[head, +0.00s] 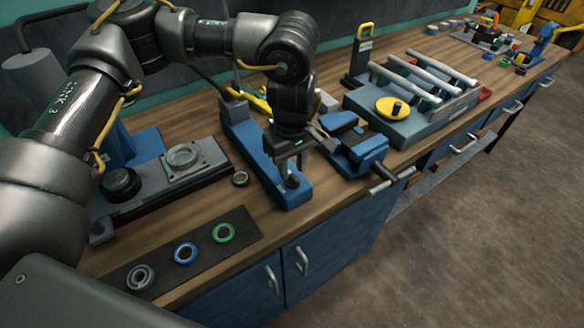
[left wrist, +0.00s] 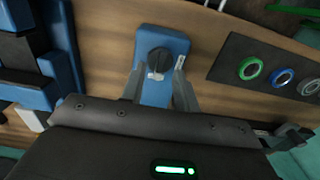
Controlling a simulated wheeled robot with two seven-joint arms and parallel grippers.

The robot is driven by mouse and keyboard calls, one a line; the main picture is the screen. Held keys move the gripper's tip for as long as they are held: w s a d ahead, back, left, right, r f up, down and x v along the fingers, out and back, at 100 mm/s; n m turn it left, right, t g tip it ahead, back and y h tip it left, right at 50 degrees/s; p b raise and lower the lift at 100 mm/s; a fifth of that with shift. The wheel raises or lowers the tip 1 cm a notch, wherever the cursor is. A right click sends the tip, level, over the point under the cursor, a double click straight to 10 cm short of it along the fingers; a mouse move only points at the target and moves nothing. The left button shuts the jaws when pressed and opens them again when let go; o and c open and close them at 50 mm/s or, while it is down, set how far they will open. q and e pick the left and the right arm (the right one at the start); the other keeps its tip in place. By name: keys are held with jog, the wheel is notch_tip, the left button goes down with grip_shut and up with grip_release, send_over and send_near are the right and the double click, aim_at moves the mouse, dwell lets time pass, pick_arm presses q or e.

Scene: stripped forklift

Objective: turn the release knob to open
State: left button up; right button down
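A dark round knob (left wrist: 158,60) sits on the end of a blue fixture (left wrist: 163,36) in the left wrist view. A light pointer mark or tip shows at its lower edge. In the head view the knob (head: 292,180) is at the near end of the long blue fixture (head: 254,150), partly hidden by my gripper. My left gripper (head: 290,164) points down over this end. In the left wrist view its two grey fingers (left wrist: 159,84) stand apart on either side of the knob, with small gaps visible. I cannot tell whether either finger touches it. My right gripper is not in view.
A blue vise (head: 357,150) stands close to the right of the fixture. A dark mat (head: 190,252) with grey, blue and green rings lies at the near left. A grey unit with a yellow disc (head: 392,108) is further right. Bare wood shows between them.

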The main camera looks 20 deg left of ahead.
pick_arm(q)
jog(key=shift+f, duration=0.95)
grip_shut()
